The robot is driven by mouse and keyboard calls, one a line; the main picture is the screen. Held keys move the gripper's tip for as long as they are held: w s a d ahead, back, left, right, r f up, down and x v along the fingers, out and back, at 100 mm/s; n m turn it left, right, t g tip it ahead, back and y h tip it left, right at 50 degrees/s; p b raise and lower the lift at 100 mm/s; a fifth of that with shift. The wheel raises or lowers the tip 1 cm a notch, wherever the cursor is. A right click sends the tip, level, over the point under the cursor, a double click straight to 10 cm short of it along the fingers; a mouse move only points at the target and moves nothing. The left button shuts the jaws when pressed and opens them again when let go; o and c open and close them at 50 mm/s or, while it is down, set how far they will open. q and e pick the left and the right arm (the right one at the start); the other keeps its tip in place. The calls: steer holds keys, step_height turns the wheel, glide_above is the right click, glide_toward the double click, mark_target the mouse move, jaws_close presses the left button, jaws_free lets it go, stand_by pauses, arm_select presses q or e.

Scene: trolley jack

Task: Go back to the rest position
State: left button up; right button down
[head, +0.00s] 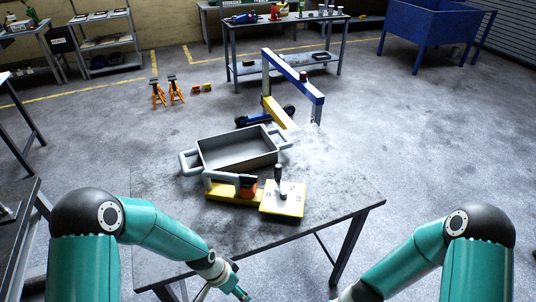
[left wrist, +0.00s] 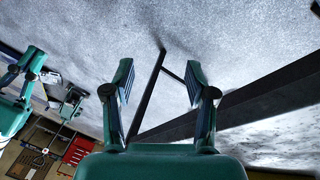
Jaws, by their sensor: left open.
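My left gripper (head: 238,293) is low in the head view, by the front edge of the grey table (head: 335,205), and is cut off by the bottom edge. In the left wrist view my left gripper (left wrist: 160,70) has its two fingers wide apart with nothing between them. Dark table legs and the grey floor show beyond. My right arm reaches in from the right in the head view; its gripper end is cut off at the bottom.
On the table are a grey two-handled tray (head: 238,151), a yellow-and-orange tool (head: 235,190) and a pale block with an upright handle (head: 283,199). A blue-and-yellow hoist (head: 302,83) stands behind. Orange jack stands (head: 167,92) are on the floor at left.

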arm_select(q)
steer(key=s+a+f+n, duration=0.2)
steer(key=s+n, duration=0.3)
steer(key=s, duration=0.1)
steer(key=s+a+f+n, duration=0.1)
steer(key=s+f+n, duration=0.1)
steer(key=s+n, duration=0.3)
step_height(320, 180, down, 10)
steer(key=s+b, duration=0.1)
steer(key=b, duration=0.9)
steer(key=shift+s+a+t+h, duration=0.2)
steer(key=shift+s+t+h, duration=0.1)
steer(key=shift+t, duration=0.1)
arm_select(e)
step_height(320, 180, down, 11)
steer(key=s+n+t+h, duration=0.1)
steer(key=s+n+t, duration=0.1)
steer(key=n, duration=1.1)
steer(key=shift+r+t, duration=0.15)
steer(key=shift+t, duration=0.15)
arm_select(q)
steer(key=shift+r, duration=0.1)
arm_select(e)
steer(key=shift+s, duration=0.1)
arm_select(q)
steer(key=shift+c, duration=1.4)
